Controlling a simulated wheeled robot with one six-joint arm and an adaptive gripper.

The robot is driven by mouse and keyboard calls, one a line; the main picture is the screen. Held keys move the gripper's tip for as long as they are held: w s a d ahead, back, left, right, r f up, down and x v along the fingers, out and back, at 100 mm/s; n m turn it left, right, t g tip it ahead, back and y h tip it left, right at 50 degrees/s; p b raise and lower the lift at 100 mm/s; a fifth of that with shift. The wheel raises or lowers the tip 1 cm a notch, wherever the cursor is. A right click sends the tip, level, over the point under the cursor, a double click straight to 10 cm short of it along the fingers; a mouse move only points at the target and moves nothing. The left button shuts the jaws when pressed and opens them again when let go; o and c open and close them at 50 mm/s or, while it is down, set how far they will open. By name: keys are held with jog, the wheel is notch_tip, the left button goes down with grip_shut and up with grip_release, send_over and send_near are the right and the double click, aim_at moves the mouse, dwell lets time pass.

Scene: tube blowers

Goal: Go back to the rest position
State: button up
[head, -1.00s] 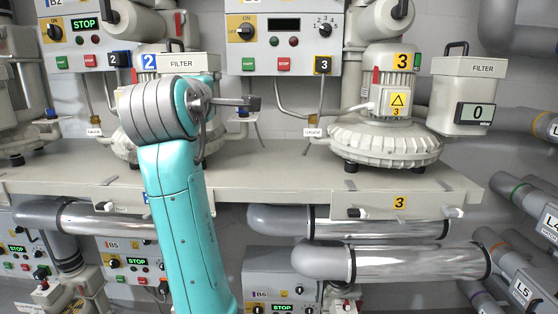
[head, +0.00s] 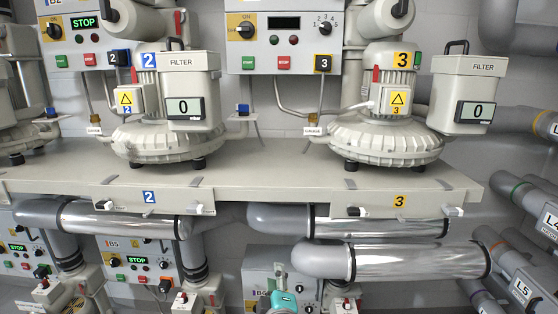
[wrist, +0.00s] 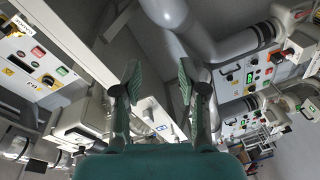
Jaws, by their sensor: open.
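My gripper (wrist: 160,85) shows in the wrist view with its two fingers well apart and nothing between them. In the head view only a small teal piece of my arm (head: 284,302) shows at the bottom edge, and the gripper itself is out of that picture. Blower 2 (head: 150,142) and blower 3 (head: 385,140) stand upright on the grey shelf, with their filter boxes beside them. My gripper touches neither blower in these views.
The shelf (head: 270,178) runs across the head view. Silver pipes (head: 400,262) and lower control boxes (head: 137,262) lie beneath it. More pipes (head: 515,270) line the right side. In the wrist view, a control panel (wrist: 40,65) and pipes surround the gripper.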

jog(key=s+d+f+m, duration=0.2)
jog(key=s+d+f, duration=0.2)
jog(key=s+f, duration=0.3)
jog(key=s+d+f+m+g, duration=0.15)
jog(key=s+d+f, duration=0.35)
jog(key=s, duration=0.5)
jog(key=s+d+f+m, duration=0.2)
jog(key=s+d+f, duration=0.2)
jog(key=s+f, duration=0.35)
jog(key=s+d+r+m, duration=0.2)
jog(key=s+m, duration=0.1)
jog(key=s, duration=0.6)
jog(key=s+d+r+m+h, duration=0.1)
jog(key=s+d+r+m, duration=0.1)
jog(key=s, duration=0.7)
jog(key=s+d+r+m, duration=0.2)
jog(key=s+m, duration=0.2)
jog(key=s, duration=0.5)
jog(key=shift+s+d+g+h, duration=0.15)
jog(key=shift+s+g+h, duration=0.2)
jog(key=shift+s+h, duration=0.05)
